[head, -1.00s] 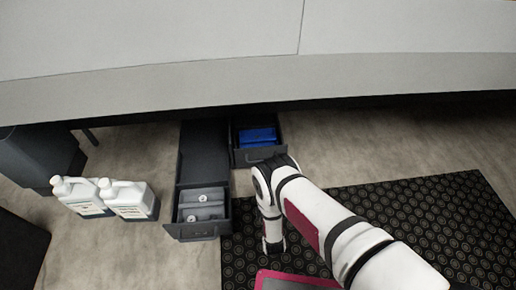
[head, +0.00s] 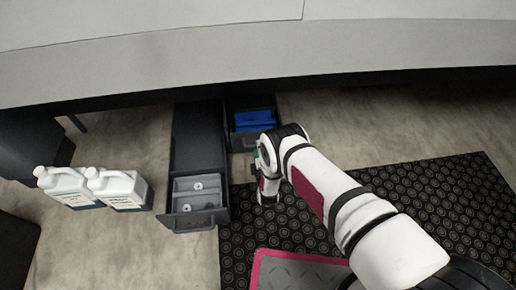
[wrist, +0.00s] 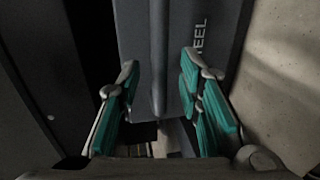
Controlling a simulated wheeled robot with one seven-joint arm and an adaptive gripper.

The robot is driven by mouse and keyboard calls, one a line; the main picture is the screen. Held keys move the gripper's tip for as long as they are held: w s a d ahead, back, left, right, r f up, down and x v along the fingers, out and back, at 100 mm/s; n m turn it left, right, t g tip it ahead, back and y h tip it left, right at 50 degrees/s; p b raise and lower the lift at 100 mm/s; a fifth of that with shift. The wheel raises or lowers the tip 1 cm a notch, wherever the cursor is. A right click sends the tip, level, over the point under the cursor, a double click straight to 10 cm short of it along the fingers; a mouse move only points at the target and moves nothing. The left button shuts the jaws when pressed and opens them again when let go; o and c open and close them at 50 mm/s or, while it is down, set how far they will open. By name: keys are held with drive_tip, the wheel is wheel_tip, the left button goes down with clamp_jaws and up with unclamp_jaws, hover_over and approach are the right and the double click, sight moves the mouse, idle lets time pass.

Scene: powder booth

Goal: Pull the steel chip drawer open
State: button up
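The steel chip drawer's grey front (wrist: 205,25) fills the middle of the wrist view, with part of the word STEEL on it. Its bar handle (wrist: 158,60) runs up and down in that picture. My gripper (wrist: 160,64) is open, its teal-padded fingers on either side of the handle's line, with gaps to both sides. I cannot tell how deep the handle lies between them. In the head view, a drawer with blue contents (head: 252,118) stands partly out under the bench, and my arm hides part of its front. My gripper is low in front of it, mostly hidden.
Two white jugs (head: 63,184) (head: 121,188) stand on the floor further left. The bench (head: 140,80) overhangs the drawers. A black mat (head: 440,195) covers the floor at right.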

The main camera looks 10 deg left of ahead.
drive_tip(key=shift+b+x, duration=0.5)
drive_tip(key=shift+x, duration=1)
clamp_jaws()
drive_tip(key=shift+s, duration=0.1)
